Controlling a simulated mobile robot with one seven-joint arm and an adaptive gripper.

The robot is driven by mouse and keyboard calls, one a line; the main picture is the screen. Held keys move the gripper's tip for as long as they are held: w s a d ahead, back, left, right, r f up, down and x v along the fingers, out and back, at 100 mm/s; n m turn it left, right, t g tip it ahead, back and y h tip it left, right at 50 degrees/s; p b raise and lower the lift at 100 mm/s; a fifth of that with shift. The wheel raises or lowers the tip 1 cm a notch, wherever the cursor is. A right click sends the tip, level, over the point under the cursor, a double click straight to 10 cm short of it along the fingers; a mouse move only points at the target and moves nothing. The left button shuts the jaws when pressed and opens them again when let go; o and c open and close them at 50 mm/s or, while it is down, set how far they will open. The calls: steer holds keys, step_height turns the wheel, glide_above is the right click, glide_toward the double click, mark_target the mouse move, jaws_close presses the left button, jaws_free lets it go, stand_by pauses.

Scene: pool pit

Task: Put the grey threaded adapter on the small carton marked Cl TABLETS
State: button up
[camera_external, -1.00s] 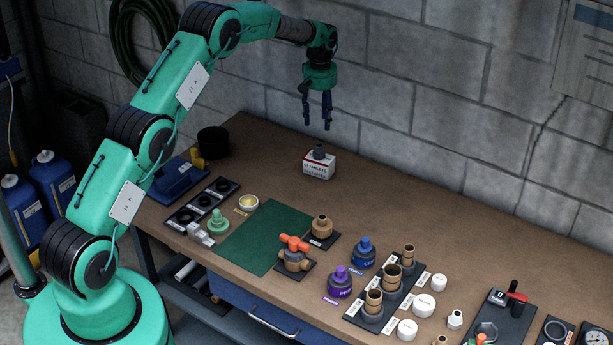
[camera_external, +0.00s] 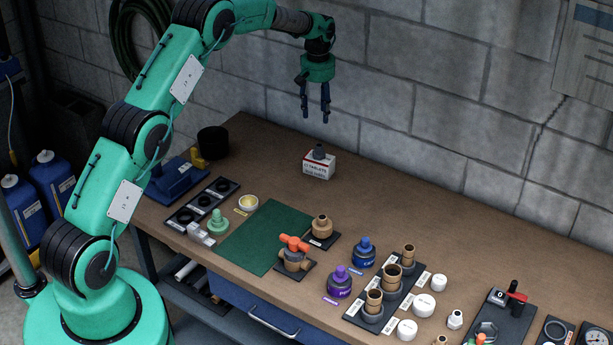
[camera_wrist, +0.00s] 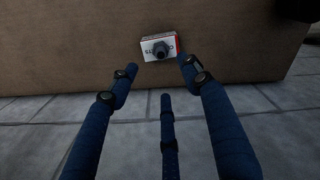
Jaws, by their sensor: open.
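The small white and red carton marked Cl TABLETS (camera_external: 318,170) stands on the bench near its back edge. The grey threaded adapter (camera_external: 319,152) sits upright on top of the carton. In the wrist view the adapter (camera_wrist: 160,48) shows on the carton (camera_wrist: 146,45), beyond the fingertips. My gripper (camera_external: 314,117) is open and empty, pointing down in the air above the carton and apart from it. Its blue fingers show in the wrist view (camera_wrist: 160,84) with nothing between them.
A green mat (camera_external: 264,237) lies left of centre. An orange-handled valve (camera_external: 294,253), a purple bottle (camera_external: 339,283), a blue bottle (camera_external: 364,252) and a rack of brown fittings (camera_external: 385,292) stand toward the front. The bench right of the carton is clear; the block wall rises behind.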

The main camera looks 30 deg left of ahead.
steer(key=s+d+r+m+t, duration=0.2)
steer(key=s+r+m, duration=0.2)
steer(key=s+r, duration=2.35)
steer(key=s+r+t, duration=0.1)
steer(key=s+r, duration=0.5)
steer(key=s, duration=0.3)
steer(key=s+f+m+t, duration=0.1)
steer(key=s+f+m, duration=0.1)
steer(key=s, duration=1.1)
steer(key=s+f+m+t, duration=0.1)
steer(key=s+f, duration=0.1)
steer(key=s, duration=1.1)
steer(key=shift+s+d+m, duration=0.4)
steer(key=shift+f, duration=0.1)
step_height(320, 180, down, 10)
steer(key=b, duration=1)
